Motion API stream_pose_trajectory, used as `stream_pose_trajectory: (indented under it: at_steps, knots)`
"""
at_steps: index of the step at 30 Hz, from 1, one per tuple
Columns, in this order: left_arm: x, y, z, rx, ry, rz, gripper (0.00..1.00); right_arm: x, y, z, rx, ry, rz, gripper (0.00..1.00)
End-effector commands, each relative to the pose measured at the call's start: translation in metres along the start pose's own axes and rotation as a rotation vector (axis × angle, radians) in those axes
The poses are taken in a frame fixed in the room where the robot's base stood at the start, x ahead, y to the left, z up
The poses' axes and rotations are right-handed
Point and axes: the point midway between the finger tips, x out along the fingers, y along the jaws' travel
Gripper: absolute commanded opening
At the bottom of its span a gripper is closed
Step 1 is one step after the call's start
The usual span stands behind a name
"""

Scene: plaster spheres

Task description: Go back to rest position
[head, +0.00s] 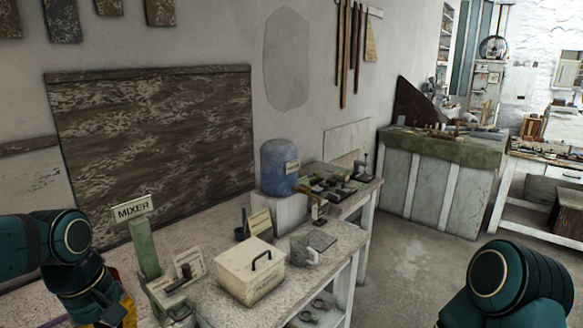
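My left arm (68,238) comes in from the left and bends down toward the bottom edge, in front of the near end of the speckled worktable (216,289). A dark part of it with a bit of orange-yellow beside it shows at the bottom edge. No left fingertips show. My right arm (508,284) shows only as a dark teal rounded joint at the bottom right, over the floor. Its gripper is out of the picture.
The worktable holds a MIXER sign (132,208) on a green post, a cream box (251,271) with a black handle, and a blue container (279,167). A green-topped bench (441,147) stands behind. Grey floor (409,264) is clear between the table and my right arm.

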Motion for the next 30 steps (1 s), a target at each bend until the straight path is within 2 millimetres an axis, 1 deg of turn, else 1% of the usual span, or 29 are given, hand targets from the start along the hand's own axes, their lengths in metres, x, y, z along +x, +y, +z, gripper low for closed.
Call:
stream_pose_trajectory:
  at_steps: [1,3,5,7,11,14,15,17,18,20,21,24,27,30]
  knots:
    - [0.002,0.001,0.000,0.003,-0.002,0.000,0.00,0.000,0.000,0.000,0.000,0.000,0.000,0.47]
    - [0.029,0.014,0.002,0.057,-0.026,0.016,0.00,0.000,0.000,0.000,0.000,-0.001,0.000,0.47]
    - [0.048,0.023,0.004,0.097,-0.038,0.032,0.00,0.000,0.000,0.000,0.000,0.000,0.000,0.47]
    - [0.071,0.033,0.008,0.142,-0.053,0.052,0.00,0.000,0.000,0.000,0.000,0.000,0.000,0.47]
    - [0.119,0.051,0.019,0.232,-0.080,0.092,0.00,0.000,0.000,0.000,0.000,0.000,0.000,0.47]
    - [0.163,0.062,0.035,0.309,-0.104,0.127,0.00,0.000,0.000,0.000,0.000,0.000,0.000,0.47]
    - [0.182,0.066,0.043,0.341,-0.112,0.143,0.00,0.000,0.000,0.000,0.000,-0.001,0.000,0.47]
    - [0.212,0.070,0.058,0.390,-0.123,0.166,0.00,0.000,0.000,0.000,0.000,-0.001,0.000,0.47]
    - [0.231,0.072,0.068,0.421,-0.128,0.182,0.00,0.000,0.000,0.000,0.000,-0.001,0.000,0.47]
    - [0.258,0.072,0.084,0.466,-0.133,0.201,0.00,0.000,0.000,0.000,0.000,0.000,0.000,0.47]
    - [0.275,0.070,0.095,0.493,-0.135,0.211,0.00,0.000,0.000,0.000,0.000,0.000,0.000,0.47]
    - [0.312,0.064,0.123,0.559,-0.131,0.231,0.00,0.000,0.000,0.000,0.000,0.000,0.000,0.47]
    - [0.339,0.053,0.146,0.614,-0.122,0.240,0.00,0.000,0.000,0.000,0.000,0.000,0.000,0.47]
    - [0.356,0.044,0.162,0.655,-0.109,0.242,0.00,0.000,0.000,0.000,0.000,0.000,0.000,0.47]
